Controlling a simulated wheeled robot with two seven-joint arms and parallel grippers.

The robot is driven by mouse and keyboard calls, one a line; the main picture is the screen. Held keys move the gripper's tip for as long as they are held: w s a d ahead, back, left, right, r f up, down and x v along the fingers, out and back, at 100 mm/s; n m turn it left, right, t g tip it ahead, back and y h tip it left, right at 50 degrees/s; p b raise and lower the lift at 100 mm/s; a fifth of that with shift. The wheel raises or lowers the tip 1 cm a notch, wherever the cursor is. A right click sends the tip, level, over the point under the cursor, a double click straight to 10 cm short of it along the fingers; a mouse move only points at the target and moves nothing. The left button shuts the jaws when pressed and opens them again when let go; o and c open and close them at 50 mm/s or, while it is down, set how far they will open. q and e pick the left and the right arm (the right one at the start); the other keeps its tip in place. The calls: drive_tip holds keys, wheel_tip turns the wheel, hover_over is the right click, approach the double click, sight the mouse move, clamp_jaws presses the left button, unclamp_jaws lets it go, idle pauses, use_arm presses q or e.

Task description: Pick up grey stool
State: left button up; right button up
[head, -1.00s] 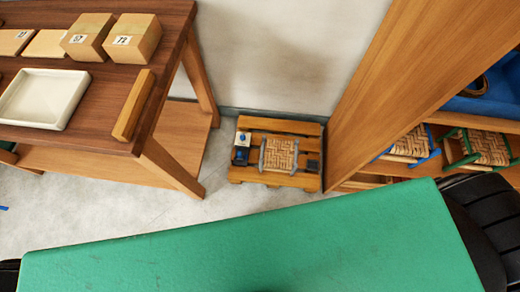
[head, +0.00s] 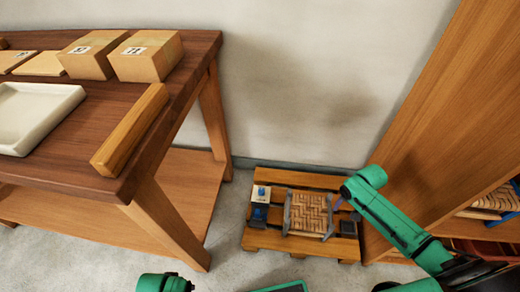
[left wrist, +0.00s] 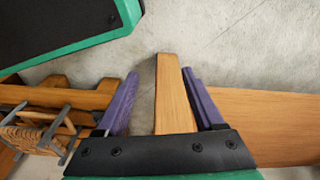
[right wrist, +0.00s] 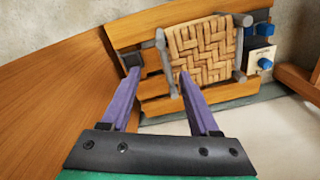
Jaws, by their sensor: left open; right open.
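The grey stool (head: 308,212) has a woven tan seat and a grey frame, and sits on a low wooden pallet by the wall. My right gripper (head: 342,203) is at the stool's right side in the head view, partly hidden by its own arm. In the right wrist view my right gripper (right wrist: 160,74) is open, with a grey post of the stool (right wrist: 204,52) showing beyond and between its fingertips. I cannot tell whether they touch. My left gripper (left wrist: 160,74) is open; a wooden beam shows between its fingers, and the stool (left wrist: 38,132) is off to the left.
The pallet (head: 256,240) also holds a small blue-and-white item (head: 260,205) left of the stool. A wooden table (head: 60,170) with boxes and a tray stands left. A tall wooden shelf panel (head: 425,130) rises close on the right. Floor between is clear.

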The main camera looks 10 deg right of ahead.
drive_tip(key=f+b, duration=0.2)
drive_tip(key=f, duration=0.1)
drive_tip(key=f+b, duration=0.1)
drive_tip(key=shift+a+f, duration=0.35)
drive_tip(key=shift+f, duration=0.05)
use_arm(q)
wheel_tip(320, 180, up, 12)
drive_tip(key=w+d+b, duration=0.2)
use_arm(e)
hover_over(333, 226)
wheel_tip(333, 226, down, 4)
drive_tip(key=shift+f, duration=0.1)
wheel_tip(333, 226, down, 2)
drive_tip(key=shift+b, duration=0.75)
wheel_tip(333, 226, down, 3)
drive_tip(key=shift+r+b, duration=0.2)
drive_tip(key=shift+b, duration=0.6)
use_arm(q)
drive_tip(key=w+d+f+m+t+h, duration=0.1)
drive_tip(key=w+d+f+t+h, duration=0.2)
drive_tip(key=d, duration=0.3)
drive_tip(key=shift+w+d+f+t, duration=0.15)
drive_tip(key=shift+w+f+t, duration=0.05)
drive_tip(key=shift+w+t, duration=0.3)
use_arm(e)
clamp_jaws()
